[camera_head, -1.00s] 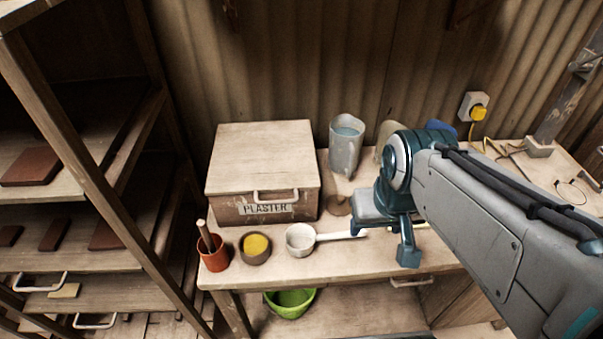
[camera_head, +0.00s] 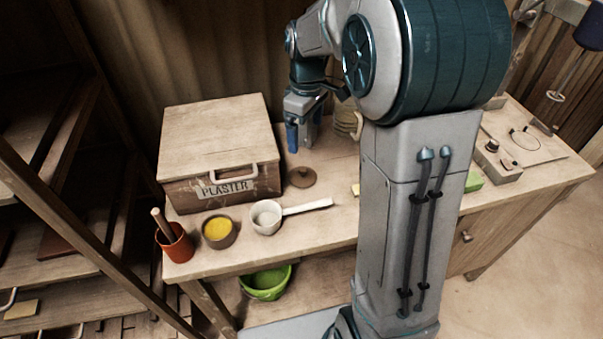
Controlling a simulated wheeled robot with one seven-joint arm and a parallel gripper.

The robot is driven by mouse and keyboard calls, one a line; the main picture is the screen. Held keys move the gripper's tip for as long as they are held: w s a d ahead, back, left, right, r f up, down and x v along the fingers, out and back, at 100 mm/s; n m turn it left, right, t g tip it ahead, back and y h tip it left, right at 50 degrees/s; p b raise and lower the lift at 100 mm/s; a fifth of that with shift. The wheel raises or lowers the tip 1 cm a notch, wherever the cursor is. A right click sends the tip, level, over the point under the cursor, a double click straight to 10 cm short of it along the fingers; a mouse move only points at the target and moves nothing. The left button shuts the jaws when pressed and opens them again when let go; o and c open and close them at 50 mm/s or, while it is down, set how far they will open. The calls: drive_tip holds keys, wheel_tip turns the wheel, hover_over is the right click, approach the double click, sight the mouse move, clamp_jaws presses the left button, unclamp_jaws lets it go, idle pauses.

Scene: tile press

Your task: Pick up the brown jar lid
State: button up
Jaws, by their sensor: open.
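The brown jar lid (camera_head: 302,177) is a small round disc with a knob on top. It lies flat on the wooden bench, just right of the plaster box. My gripper (camera_head: 300,147) is above and behind the lid, pointing down, with its fingers apart and nothing seen between them. It does not appear to touch the lid.
The plaster box (camera_head: 220,150) stands close on the left. A white ladle (camera_head: 268,217), a bowl of yellow powder (camera_head: 218,231) and a red pot (camera_head: 174,243) line the front edge. A ribbed jar (camera_head: 347,121) stands behind right. Bench between lid and ladle is clear.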

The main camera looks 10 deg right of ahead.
sight(302, 169)
wheel_tip(302, 169, down, 8)
drive_tip(key=shift+f, duration=0.25)
drive_tip(key=f, duration=0.2)
drive_tip(key=a+f, duration=0.1)
drive_tip(key=f, duration=0.1)
drive_tip(key=shift+s+f+p, duration=0.1)
drive_tip(key=shift+p, duration=0.3)
drive_tip(key=shift+f, duration=0.5)
drive_tip(key=c, duration=1)
